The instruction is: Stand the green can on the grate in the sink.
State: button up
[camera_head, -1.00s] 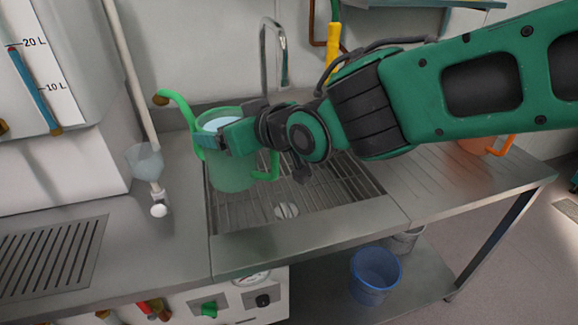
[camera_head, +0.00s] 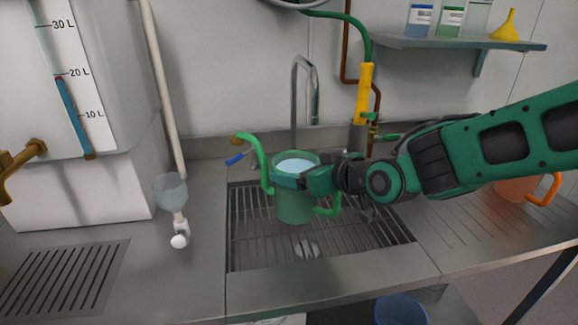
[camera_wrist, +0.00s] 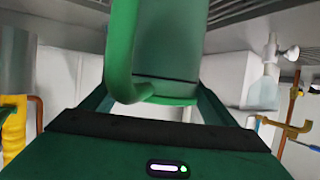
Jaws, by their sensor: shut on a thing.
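The green can (camera_head: 295,208) is a translucent watering can with a long spout, a handle and pale blue liquid at its top. My gripper (camera_head: 289,180) is shut on the can near its upper part and holds it upright. In the head view the can is over the sink grate (camera_head: 260,235); whether its base touches the bars I cannot tell. In the wrist view the can (camera_wrist: 180,50) is between my gripper's fingers (camera_wrist: 160,100), with its green handle in front. The far side of the can is hidden.
A tap (camera_head: 297,95) stands behind the sink. A funnel-like clear cup (camera_head: 172,190) is left of the sink, near a large tank (camera_head: 85,90). An orange can (camera_head: 515,188) stands on the drainboard at right. A blue bucket (camera_head: 400,309) is below.

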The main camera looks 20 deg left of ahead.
jog(key=shift+w+d+f, duration=0.1)
jog(key=shift+w+d, duration=0.1)
jog(key=shift+w, duration=0.2)
jog(key=shift+f, duration=2)
jog(key=o, duration=2.1)
jog(key=shift+f, duration=0.15)
jog(key=v, duration=1.2)
